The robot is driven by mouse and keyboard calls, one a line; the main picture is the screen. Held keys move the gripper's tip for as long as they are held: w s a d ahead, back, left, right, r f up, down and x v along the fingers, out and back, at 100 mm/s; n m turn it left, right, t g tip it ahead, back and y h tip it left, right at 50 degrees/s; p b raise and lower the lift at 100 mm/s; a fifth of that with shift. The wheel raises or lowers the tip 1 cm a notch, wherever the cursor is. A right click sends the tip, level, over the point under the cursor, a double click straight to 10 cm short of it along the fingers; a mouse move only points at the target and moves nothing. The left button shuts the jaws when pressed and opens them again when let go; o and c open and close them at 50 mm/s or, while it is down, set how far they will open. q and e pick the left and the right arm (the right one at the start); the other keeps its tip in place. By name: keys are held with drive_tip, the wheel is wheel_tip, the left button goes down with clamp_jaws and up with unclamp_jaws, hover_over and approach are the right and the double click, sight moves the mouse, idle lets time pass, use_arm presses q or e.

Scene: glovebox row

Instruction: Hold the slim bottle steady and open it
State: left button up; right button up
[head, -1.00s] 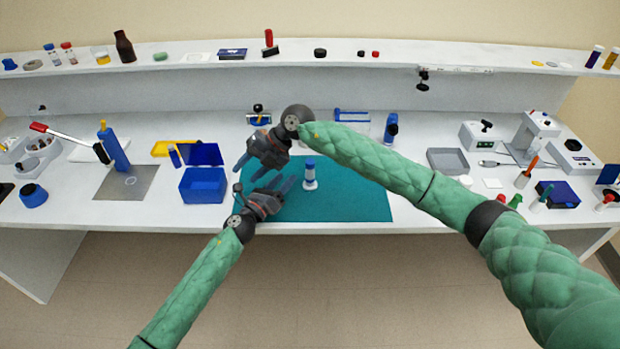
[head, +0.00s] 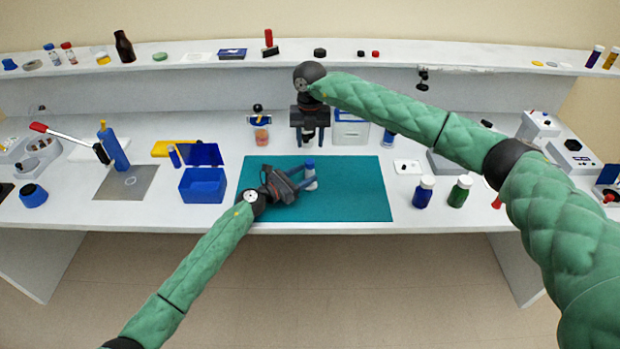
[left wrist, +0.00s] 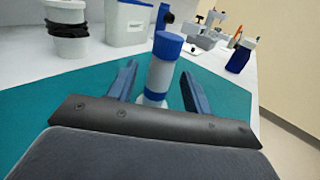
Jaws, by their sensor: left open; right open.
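The slim bottle (head: 310,173) is white with a blue cap and stands upright on the teal mat (head: 355,195). In the left wrist view the bottle (left wrist: 159,75) also shows a blue band low on its body. My left gripper (head: 311,178) is open and low over the mat, with one finger on each side of the bottle. In the left wrist view gaps show between the bottle and both fingers (left wrist: 158,84). My right gripper (head: 310,144) is open and empty, fingers pointing down, behind the bottle near the mat's far edge.
A blue bottle (head: 423,194) and a green bottle (head: 460,193) stand right of the mat. A blue open box (head: 203,188) is left of it. A jar (head: 262,135) and a white bin (head: 351,131) stand behind it. The mat's right part is clear.

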use_arm(q)
drive_tip(key=shift+x, duration=1.4)
